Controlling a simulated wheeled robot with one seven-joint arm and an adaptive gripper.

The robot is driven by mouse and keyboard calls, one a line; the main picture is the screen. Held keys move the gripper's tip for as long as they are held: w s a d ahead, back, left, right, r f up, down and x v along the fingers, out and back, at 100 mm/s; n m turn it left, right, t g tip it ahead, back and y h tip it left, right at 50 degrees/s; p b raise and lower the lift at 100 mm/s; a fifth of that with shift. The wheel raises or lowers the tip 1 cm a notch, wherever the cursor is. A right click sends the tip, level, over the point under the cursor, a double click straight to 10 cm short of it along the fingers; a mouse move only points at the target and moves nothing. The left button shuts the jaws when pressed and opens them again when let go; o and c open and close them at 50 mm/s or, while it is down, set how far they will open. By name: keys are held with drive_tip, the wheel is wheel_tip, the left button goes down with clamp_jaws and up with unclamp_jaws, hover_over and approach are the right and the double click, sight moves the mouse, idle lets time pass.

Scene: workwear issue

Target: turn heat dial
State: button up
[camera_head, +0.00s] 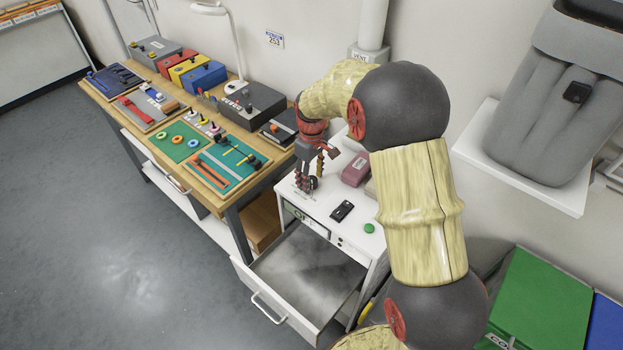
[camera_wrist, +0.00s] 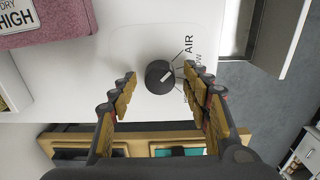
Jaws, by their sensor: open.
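The heat dial (camera_wrist: 158,80) is a round black knob with a white pointer mark, on the white top of the cabinet (camera_head: 328,200). In the wrist view its pointer slants up to the right, towards lines beside the printed words AIR and LOW; other lettering is partly hidden by a finger. My gripper (camera_wrist: 160,82) is open, with one finger on each side of the dial and visible gaps on both sides. In the head view my gripper (camera_head: 306,184) points down over the cabinet top's far left part, largely covering the dial.
A pink block (camera_head: 356,170), a black switch plate (camera_head: 342,211) and a green button (camera_head: 369,228) are on the cabinet top. An open drawer (camera_head: 268,305) juts out below. A crowded workbench (camera_head: 223,203) adjoins on the left.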

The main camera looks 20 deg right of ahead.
drive_tip(key=shift+f, duration=0.1)
drive_tip(key=shift+c, duration=1)
drive_tip(key=c, duration=1)
drive_tip(key=shift+o, duration=0.2)
drive_tip(key=shift+m, duration=0.3)
drive_tip(key=shift+m+p, duration=0.8)
drive_tip(key=shift+p, duration=0.1)
drive_tip(key=shift+m+p, duration=0.95)
drive_tip(key=shift+m, duration=0.85)
drive_tip(key=o, duration=1.2)
drive_tip(key=shift+c, duration=0.2)
